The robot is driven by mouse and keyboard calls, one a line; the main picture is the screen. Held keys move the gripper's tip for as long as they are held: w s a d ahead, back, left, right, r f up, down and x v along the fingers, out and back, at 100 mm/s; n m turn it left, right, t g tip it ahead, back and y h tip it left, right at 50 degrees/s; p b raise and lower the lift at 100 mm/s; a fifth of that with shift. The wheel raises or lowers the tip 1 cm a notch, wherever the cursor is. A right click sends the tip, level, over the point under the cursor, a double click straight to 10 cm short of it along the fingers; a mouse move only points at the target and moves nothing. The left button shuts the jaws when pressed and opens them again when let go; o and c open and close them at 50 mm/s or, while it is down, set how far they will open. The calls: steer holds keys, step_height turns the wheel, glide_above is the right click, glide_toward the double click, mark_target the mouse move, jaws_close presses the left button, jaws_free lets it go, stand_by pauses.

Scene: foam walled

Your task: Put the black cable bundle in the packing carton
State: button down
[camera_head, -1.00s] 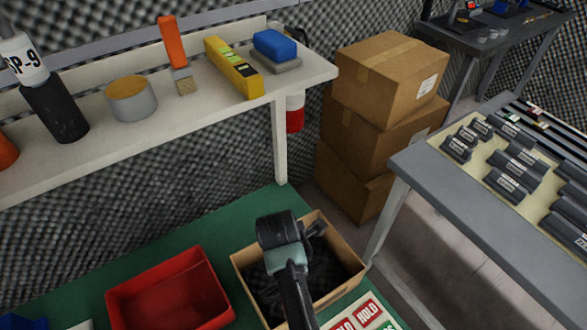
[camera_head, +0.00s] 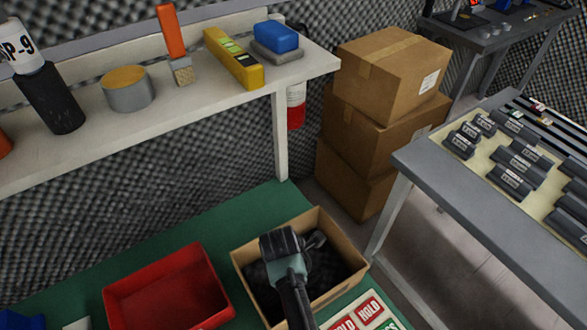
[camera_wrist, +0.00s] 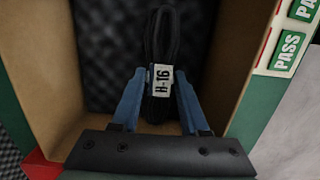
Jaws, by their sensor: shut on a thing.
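The black cable bundle (camera_wrist: 160,45) is gripped between the two blue fingers of my gripper (camera_wrist: 158,90) in the wrist view. It has a white tag reading H-16. The packing carton (camera_head: 343,237) is an open cardboard box with a dark grey, foam-like inside. Its walls show on both sides of the bundle in the wrist view (camera_wrist: 35,75). In the head view my gripper (camera_head: 312,243) is over the carton's opening, and my arm hides part of the box. I cannot tell how far the bundle is below the rim.
A red bin (camera_head: 168,290) stands left of the carton on the green bench top (camera_head: 215,228). A board with HOLD and PASS labels (camera_head: 365,312) lies at the carton's front right. A white shelf (camera_head: 200,105) with tools runs above the bench. Stacked boxes (camera_head: 375,125) stand behind.

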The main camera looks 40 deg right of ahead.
steer(key=shift+f, duration=0.25)
steer(key=shift+c, duration=2.1)
jaws_free()
steer(key=shift+r, duration=0.1)
step_height(320, 180, up, 13)
steer(key=a+p, duration=0.1)
steer(key=p, duration=0.1)
steer(key=shift+a+p, duration=0.2)
steer(key=shift+p, duration=0.15)
